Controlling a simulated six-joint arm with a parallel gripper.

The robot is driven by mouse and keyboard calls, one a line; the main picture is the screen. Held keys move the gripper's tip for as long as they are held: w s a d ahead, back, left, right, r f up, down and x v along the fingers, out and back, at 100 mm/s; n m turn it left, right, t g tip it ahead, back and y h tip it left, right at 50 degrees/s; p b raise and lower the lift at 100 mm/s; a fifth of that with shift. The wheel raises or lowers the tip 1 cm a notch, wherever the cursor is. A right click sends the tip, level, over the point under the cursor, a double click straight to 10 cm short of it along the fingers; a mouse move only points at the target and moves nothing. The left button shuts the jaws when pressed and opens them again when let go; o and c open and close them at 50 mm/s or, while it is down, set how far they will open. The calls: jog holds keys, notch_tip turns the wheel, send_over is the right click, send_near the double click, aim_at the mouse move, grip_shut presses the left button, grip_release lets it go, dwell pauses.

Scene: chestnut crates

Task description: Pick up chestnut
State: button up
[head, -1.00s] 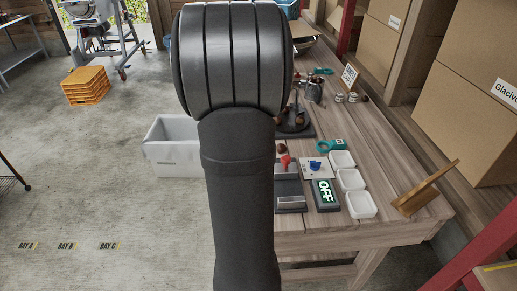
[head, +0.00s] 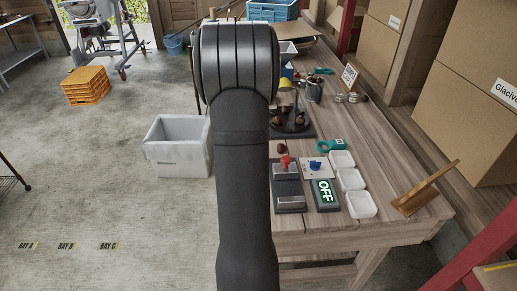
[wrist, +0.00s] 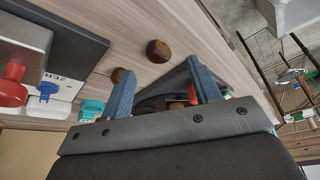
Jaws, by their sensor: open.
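In the wrist view, my gripper (wrist: 158,66) is open, with two blue fingers spread and nothing held between them. A brown chestnut (wrist: 158,51) lies on the wooden table just beyond the fingertips, between them in the picture. A second, smaller-looking chestnut (wrist: 117,75) shows beside the left fingertip, partly covered by it. In the head view, one chestnut (head: 282,149) lies on the table beside the red knob, and several chestnuts (head: 287,112) are on a dark stand. My gripper is hidden behind my arm in the head view.
A white crate (head: 176,165) stands on the floor left of the table (head: 380,160). A red-knobbed device (head: 289,190), an OFF sign (head: 325,195), white trays (head: 350,180) and teal tape (head: 330,146) crowd the near table. A wooden stand (head: 425,190) is at right.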

jog(key=x, duration=0.4)
jog(key=shift+d+f, duration=0.2)
jog(key=c, duration=1)
